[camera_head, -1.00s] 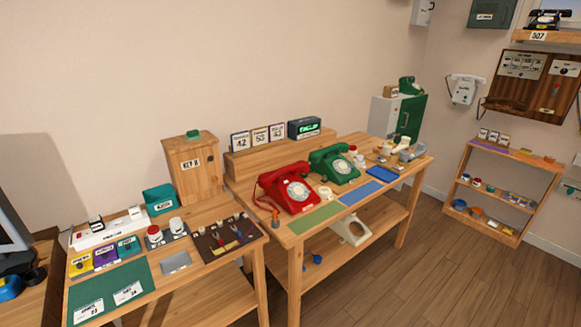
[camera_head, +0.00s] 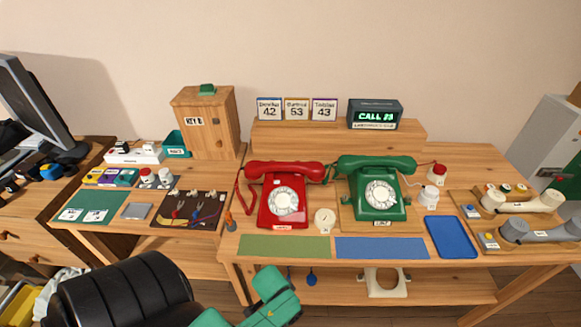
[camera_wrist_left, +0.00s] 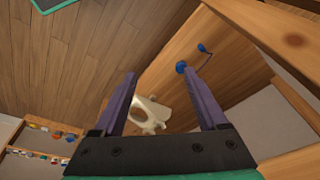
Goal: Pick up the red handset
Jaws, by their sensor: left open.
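The red handset (camera_head: 284,166) lies across the cradle of the red dial phone (camera_head: 262,212), which stands on the wooden table. A coiled red cord hangs at its left side. My left arm shows green and black at the bottom of the head view, below the table's front edge, and its fingertips cannot be made out there. In the left wrist view my left gripper (camera_wrist_left: 160,75) is open, with two purple fingers apart and nothing held between them. It is well short of the red handset, which is outside the wrist view. My right gripper is not in view.
A green dial phone (camera_head: 380,205) stands right of the red one. A round white piece (camera_head: 325,218), a green mat (camera_head: 285,246) and a blue mat (camera_head: 382,248) lie in front. A white frame (camera_head: 383,284) sits on the lower shelf. Spare handsets (camera_head: 530,203) lie at right.

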